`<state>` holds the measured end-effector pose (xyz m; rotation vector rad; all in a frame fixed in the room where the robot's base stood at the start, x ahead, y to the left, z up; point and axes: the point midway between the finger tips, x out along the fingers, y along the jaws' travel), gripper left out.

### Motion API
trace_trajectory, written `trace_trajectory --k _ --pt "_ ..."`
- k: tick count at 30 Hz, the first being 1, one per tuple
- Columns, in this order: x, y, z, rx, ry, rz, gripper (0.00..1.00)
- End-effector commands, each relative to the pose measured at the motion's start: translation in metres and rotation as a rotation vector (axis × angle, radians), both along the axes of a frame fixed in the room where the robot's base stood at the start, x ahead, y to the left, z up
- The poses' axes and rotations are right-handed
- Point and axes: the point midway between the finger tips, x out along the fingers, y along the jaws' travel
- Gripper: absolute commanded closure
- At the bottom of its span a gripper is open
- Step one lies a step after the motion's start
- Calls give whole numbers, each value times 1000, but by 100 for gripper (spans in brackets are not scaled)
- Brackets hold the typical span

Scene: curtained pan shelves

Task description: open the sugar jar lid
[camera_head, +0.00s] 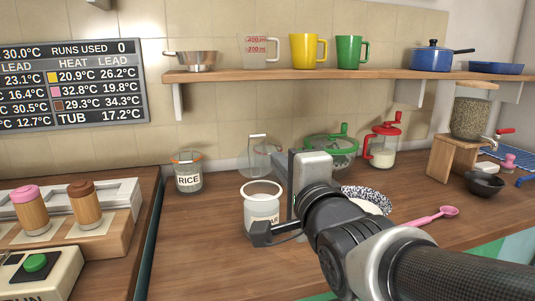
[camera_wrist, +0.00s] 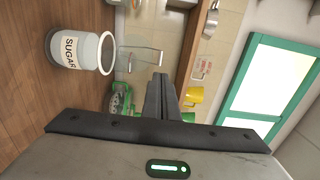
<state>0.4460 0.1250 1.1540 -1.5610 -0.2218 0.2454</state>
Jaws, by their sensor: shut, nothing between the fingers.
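The sugar jar is white with a dark-lettered SUGAR label and a pale round rim. It stands upright on the counter in the head view (camera_head: 262,193), its lower right partly covered by my arm's end. It shows sideways at upper left in the wrist view (camera_wrist: 78,50). I cannot tell whether a clear lid covers its top. A clear glass piece with a pale wire handle (camera_head: 254,160) shows just behind it; I cannot tell if it is joined to the jar. My gripper (camera_wrist: 161,82) is shut and empty, apart from the jar, to its right.
A RICE jar (camera_head: 188,177) stands left of the sugar jar. Behind are a green-handled bowl (camera_head: 333,158) and a red-lidded jar (camera_head: 383,149). A pink spoon (camera_head: 428,216) lies at right. A wall shelf (camera_head: 300,75) holds cups and pans.

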Motion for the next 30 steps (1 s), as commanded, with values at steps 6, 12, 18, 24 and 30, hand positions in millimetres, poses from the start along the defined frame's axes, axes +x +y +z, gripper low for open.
trace_trajectory --k 6,12,18,24,30 --pt "17 5 5 -1 7 -1 100" --pt "40 12 7 -2 9 0 100" --pt "73 22 -3 0 2 -1 100" --pt "109 33 -3 -1 3 -1 100" --pt "129 39 -2 0 2 -1 100"
